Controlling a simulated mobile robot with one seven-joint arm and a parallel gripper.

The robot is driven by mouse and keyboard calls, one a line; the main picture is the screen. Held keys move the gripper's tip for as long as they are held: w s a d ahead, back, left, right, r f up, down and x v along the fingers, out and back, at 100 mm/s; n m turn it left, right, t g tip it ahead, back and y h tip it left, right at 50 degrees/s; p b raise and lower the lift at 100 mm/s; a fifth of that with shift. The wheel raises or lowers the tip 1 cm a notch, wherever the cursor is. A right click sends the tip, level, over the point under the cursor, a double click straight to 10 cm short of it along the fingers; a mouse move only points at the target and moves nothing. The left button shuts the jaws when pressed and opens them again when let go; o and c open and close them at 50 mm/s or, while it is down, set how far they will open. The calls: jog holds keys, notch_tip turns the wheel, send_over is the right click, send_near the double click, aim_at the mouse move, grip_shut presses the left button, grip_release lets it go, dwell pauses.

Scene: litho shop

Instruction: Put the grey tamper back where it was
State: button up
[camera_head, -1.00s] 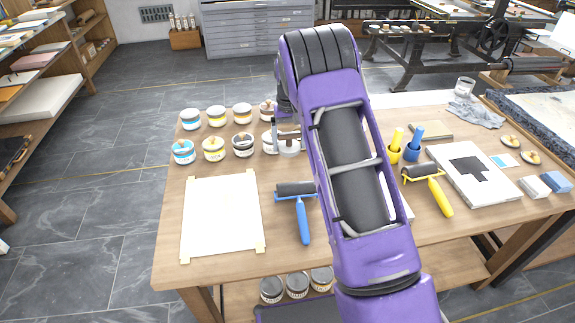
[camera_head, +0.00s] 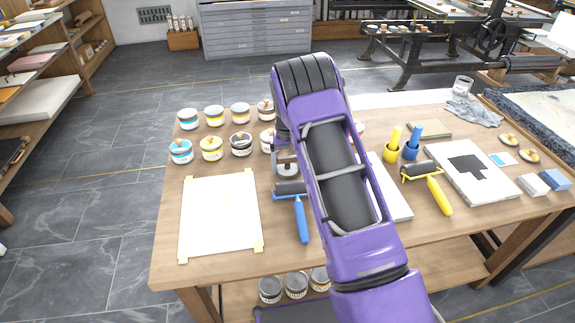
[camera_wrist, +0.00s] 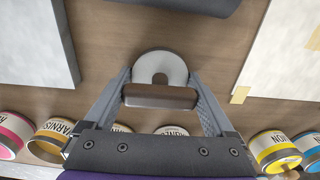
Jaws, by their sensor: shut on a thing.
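The grey tamper is a round pale-grey disc with a dark brown bar handle. In the wrist view the tamper (camera_wrist: 160,63) is between the two fingers of my gripper (camera_wrist: 160,92), which is shut on its handle. In the head view the tamper (camera_head: 288,171) shows partly, just left of my purple arm, behind the blue-handled roller (camera_head: 301,218). My gripper (camera_head: 283,155) is mostly hidden there by my arm. I cannot tell whether the disc touches the table or is just above it.
A taped white sheet (camera_head: 219,216) lies to the left. Several ink jars (camera_head: 211,148) stand in rows behind it. A pale slab (camera_head: 397,200) lies right of my arm, with a yellow roller (camera_head: 438,195) beyond it. Bare wood (camera_wrist: 110,60) surrounds the tamper.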

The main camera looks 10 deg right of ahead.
aim_at(287, 158)
jog(key=o, duration=1.1)
jog(key=shift+o, duration=0.2)
notch_tip(287, 158, up, 12)
jog(key=shift+r+p, duration=0.1)
jog(key=shift+p, duration=0.45)
